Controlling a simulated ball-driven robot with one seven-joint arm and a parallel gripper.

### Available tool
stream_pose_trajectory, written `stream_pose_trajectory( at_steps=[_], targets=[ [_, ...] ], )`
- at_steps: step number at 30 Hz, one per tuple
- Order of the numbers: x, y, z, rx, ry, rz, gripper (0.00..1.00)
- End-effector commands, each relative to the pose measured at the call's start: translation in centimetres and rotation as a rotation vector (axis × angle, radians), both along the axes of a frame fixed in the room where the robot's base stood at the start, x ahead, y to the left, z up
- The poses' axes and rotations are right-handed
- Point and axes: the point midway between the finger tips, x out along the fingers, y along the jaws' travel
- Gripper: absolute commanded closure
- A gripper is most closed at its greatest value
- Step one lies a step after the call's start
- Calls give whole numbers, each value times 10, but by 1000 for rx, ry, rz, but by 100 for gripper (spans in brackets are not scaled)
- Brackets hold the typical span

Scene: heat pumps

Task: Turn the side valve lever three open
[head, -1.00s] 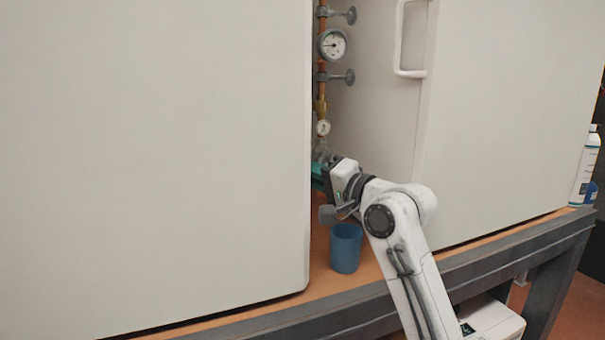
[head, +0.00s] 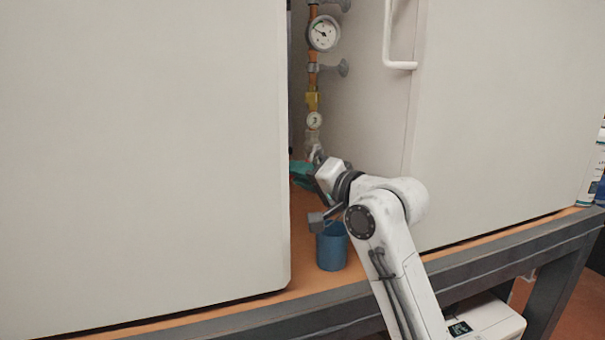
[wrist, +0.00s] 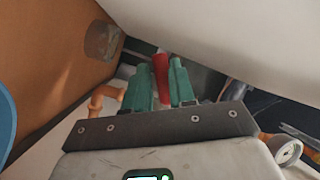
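My gripper (wrist: 161,82) has two teal fingers with a narrow gap between them. A red lever handle (wrist: 161,72) lies in that gap in the wrist view, close against the fingers on both sides; the fingers look shut on it. In the head view my gripper (head: 302,173) is in the gap between the white cabinets, at the foot of the pipe (head: 313,75). There the lever is hidden by the gripper and wrist. The valve body and the lever's pivot are not clearly visible.
White cabinets stand left (head: 140,140) and right (head: 510,110), with a narrow gap between. A blue cup (head: 331,250) stands on the orange bench below my wrist. Gauges (head: 324,33) sit on the pipe. A bottle (head: 594,175) stands at far right.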

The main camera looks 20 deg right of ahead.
Motion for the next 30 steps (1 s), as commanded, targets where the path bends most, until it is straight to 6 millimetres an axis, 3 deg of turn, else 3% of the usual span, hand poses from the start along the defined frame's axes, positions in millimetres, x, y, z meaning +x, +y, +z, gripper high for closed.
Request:
stream_pose_trajectory(
  at_steps=[6, 14, 30],
  targets=[
    [0, 0, 1, 1, -2, 0, 57],
    [-2, -1, 2, 1, -5, 0, 57],
    [-65, -30, 3, 1, -3, 1, 57]
  ],
)
